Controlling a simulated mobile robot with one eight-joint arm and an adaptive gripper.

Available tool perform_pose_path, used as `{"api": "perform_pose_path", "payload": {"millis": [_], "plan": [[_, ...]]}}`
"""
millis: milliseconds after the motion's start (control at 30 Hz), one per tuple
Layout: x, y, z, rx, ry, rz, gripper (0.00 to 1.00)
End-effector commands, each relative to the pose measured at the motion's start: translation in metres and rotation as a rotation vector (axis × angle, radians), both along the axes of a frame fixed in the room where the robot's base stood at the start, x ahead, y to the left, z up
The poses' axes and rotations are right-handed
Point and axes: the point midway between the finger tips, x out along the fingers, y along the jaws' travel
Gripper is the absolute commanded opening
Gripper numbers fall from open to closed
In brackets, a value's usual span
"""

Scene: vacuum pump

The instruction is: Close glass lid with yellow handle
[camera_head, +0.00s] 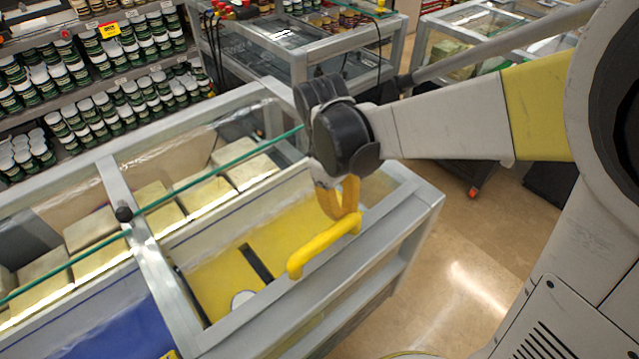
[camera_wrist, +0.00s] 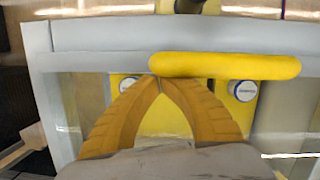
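The glass lid (camera_head: 277,220) lies in a grey frame on top of the display freezer, over a yellow panel. The yellow handle (camera_head: 325,245) is a short rounded bar along the lid's front side. In the wrist view the handle (camera_wrist: 225,66) crosses right of centre. My gripper (camera_head: 350,208) has yellow fingers and is at the far end of the handle in the head view. In the wrist view the fingertips (camera_wrist: 160,82) meet at the handle's left end, with nothing visible between them. I cannot tell whether they touch the handle.
The freezer holds several pale boxes (camera_head: 205,197) behind the handle. A green glass edge (camera_head: 215,172) runs along its top, with a grey crossbar (camera_head: 135,222) at left. Shelves of jars (camera_head: 130,105) stand behind. Open floor (camera_head: 470,240) lies to the right.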

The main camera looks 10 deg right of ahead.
Motion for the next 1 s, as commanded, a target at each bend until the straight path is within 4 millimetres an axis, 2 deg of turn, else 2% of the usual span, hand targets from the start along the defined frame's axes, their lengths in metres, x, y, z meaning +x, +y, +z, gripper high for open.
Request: {"api": "perform_pose_path", "payload": {"millis": [133,367,800,1000], "plan": [[-0.019,-0.012,0.001,-0.001,0.001,-0.001,0.00],[-0.030,-0.019,0.000,-0.001,0.001,0.000,0.00],[-0.030,-0.019,0.000,-0.001,0.001,0.000,0.00],[-0.016,-0.011,-0.001,0.000,0.000,-0.001,0.00]]}}
